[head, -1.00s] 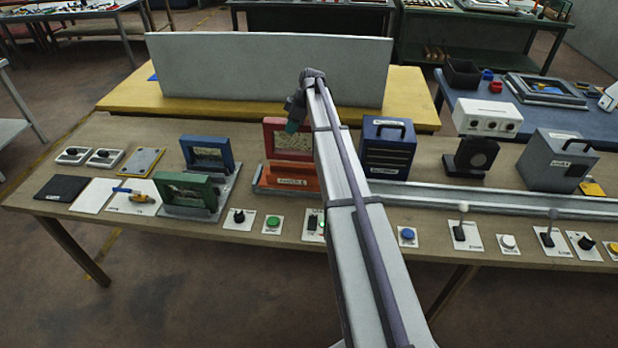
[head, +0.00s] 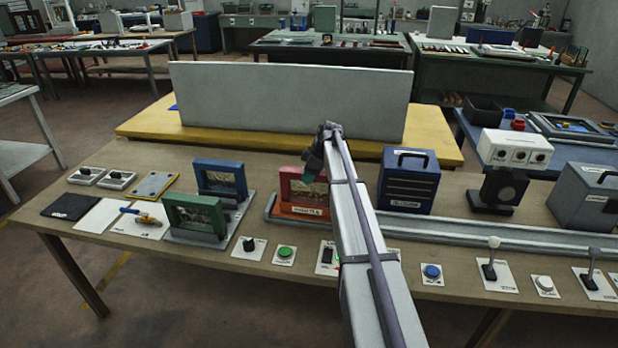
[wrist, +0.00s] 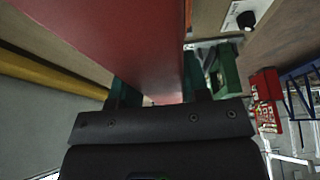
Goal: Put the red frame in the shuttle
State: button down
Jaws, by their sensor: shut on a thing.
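The red frame (head: 284,188) stands upright on the rail at the middle of the bench in the head view, with a picture-like panel inside it. Its lower part is in or right against the orange-red shuttle (head: 306,212); I cannot tell whether it is fully seated. My gripper (head: 314,166) is at the frame's upper right, partly behind my arm. In the wrist view the green fingers of my gripper (wrist: 157,97) are shut on the red frame (wrist: 115,40), which fills the upper middle. The shuttle is not clearly seen there.
A blue frame (head: 198,177) and a green frame (head: 170,216) stand in a grey holder to the left. The rail (head: 450,232) runs right, past a dark blue box (head: 408,180) and black stand (head: 498,191). Buttons and levers line the front edge. A grey panel (head: 290,100) stands behind.

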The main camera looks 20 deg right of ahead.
jog(key=shift+f, duration=0.25)
jog(key=c, duration=0.6)
grip_release()
jog(key=shift+r, duration=0.1)
